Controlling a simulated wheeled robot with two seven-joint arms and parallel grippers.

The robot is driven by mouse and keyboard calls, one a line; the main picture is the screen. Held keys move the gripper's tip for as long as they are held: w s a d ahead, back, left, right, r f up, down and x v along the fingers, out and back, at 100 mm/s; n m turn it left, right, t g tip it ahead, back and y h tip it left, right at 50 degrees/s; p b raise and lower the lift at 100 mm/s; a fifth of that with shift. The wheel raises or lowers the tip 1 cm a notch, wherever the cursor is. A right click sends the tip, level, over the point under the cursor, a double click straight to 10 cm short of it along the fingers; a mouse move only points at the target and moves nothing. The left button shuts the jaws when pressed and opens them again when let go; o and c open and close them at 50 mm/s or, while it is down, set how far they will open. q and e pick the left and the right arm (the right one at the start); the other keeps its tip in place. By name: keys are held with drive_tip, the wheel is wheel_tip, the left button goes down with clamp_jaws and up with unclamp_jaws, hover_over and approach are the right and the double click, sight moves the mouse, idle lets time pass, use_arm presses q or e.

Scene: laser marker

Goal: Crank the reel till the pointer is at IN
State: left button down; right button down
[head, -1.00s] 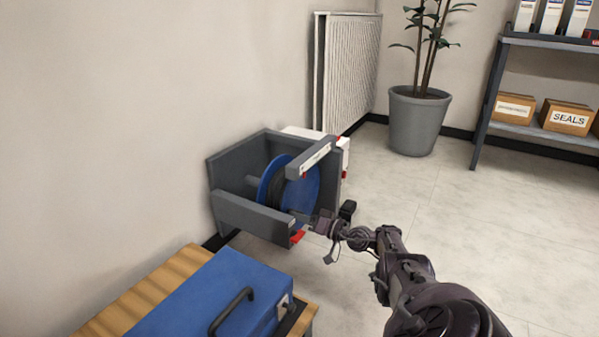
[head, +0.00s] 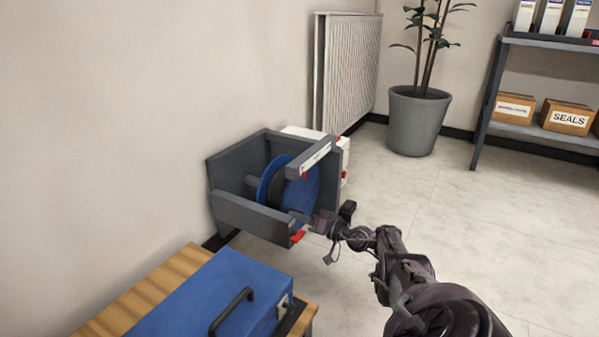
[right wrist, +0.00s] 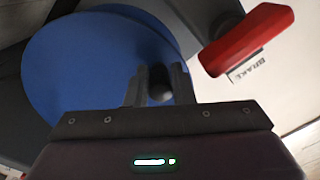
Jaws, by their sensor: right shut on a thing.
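The reel (head: 300,186) is a blue drum with dark hose, held in a grey wall frame (head: 250,217). My right gripper (head: 312,222) reaches it from the lower right. In the right wrist view, the right gripper (right wrist: 160,88) is shut on a dark round crank knob (right wrist: 160,83) in front of the blue reel disc (right wrist: 95,65). A light scale strip (head: 314,157) with a small red pointer (head: 305,174) lies on the frame's top bar; its lettering is too small to read. My left gripper is not in view.
A red brake lever (right wrist: 248,38) with a BRAKE label (right wrist: 246,66) is close to the right gripper. A blue case (head: 225,295) lies on a wooden bench (head: 140,300) at lower left. A radiator, a potted plant (head: 415,120) and a shelf stand behind. Floor at right is clear.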

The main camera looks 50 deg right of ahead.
drive_tip(key=shift+d+r+h, duration=0.1)
drive_tip(key=shift+d+h, duration=0.2)
drive_tip(key=shift+d, duration=0.1)
drive_tip(key=c, duration=1.3)
unclamp_jaws()
drive_tip(key=shift+o, duration=0.2)
drive_tip(key=shift+f, duration=0.2)
drive_tip(key=shift+a, duration=0.1)
drive_tip(key=s+d+p, duration=0.1)
drive_tip(key=s+p, duration=0.1)
drive_tip(key=s, duration=0.5)
drive_tip(key=shift+s+d, duration=0.15)
drive_tip(key=shift+s, duration=0.25)
drive_tip(key=shift+f, duration=0.1)
